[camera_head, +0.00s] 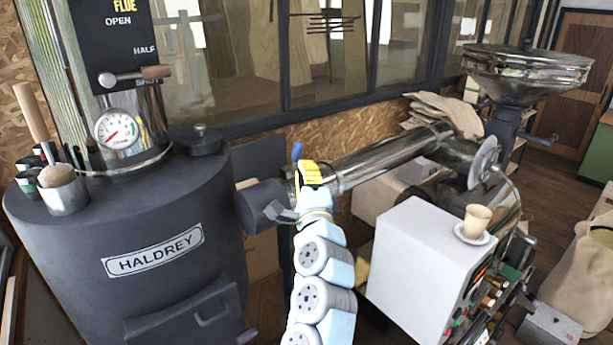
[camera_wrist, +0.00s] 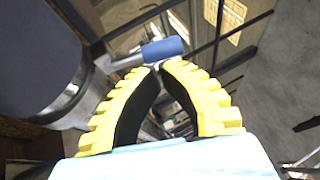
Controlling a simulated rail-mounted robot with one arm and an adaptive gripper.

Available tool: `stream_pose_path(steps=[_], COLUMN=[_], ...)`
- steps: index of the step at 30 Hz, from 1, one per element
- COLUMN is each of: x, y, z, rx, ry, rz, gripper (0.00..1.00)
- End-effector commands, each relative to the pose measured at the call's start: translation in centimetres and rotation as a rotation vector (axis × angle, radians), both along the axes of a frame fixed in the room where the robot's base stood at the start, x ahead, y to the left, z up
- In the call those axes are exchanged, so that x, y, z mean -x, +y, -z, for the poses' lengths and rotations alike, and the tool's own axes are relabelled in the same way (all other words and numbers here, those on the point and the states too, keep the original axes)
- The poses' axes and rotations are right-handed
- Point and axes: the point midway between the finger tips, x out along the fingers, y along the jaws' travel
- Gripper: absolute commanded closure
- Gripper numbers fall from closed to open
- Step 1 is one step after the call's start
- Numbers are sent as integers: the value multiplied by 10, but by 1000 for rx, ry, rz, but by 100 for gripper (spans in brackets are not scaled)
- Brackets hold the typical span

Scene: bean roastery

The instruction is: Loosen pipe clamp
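The pipe clamp sits where the shiny steel pipe (camera_head: 390,157) meets the dark stub on the side of the black roaster. Its blue lever handle (camera_head: 297,151) sticks up just behind my gripper (camera_head: 313,172). In the wrist view the blue handle (camera_wrist: 163,49) lies just beyond the fingertips, with a metal rod running left to the clamp band. My yellow-ribbed fingers (camera_wrist: 158,68) curve in until their tips nearly meet, with no object visible between them. I cannot tell whether the tips touch the handle. My gripper hides much of the clamp in the head view.
The black roaster (camera_head: 140,215) labelled HALDREY stands left, with a gauge (camera_head: 116,130) and a cup of tools (camera_head: 63,190) on top. A white box (camera_head: 415,265) carrying a small cup (camera_head: 476,221) stands right of my arm. A metal hopper (camera_head: 525,75) stands back right.

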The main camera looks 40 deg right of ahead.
Motion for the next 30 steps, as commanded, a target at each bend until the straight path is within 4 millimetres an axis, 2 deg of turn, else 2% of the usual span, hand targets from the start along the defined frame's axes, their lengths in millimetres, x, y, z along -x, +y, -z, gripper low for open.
stream_pose_path(steps=[9, 23, 30], x=[-15, -16, -24], y=[-9, -10, -13], z=[-6, -7, -14], rx=[0, 0, 0], ry=[1, -1, 0], rz=[-1, 0, 0], gripper=[100, 100, 100])
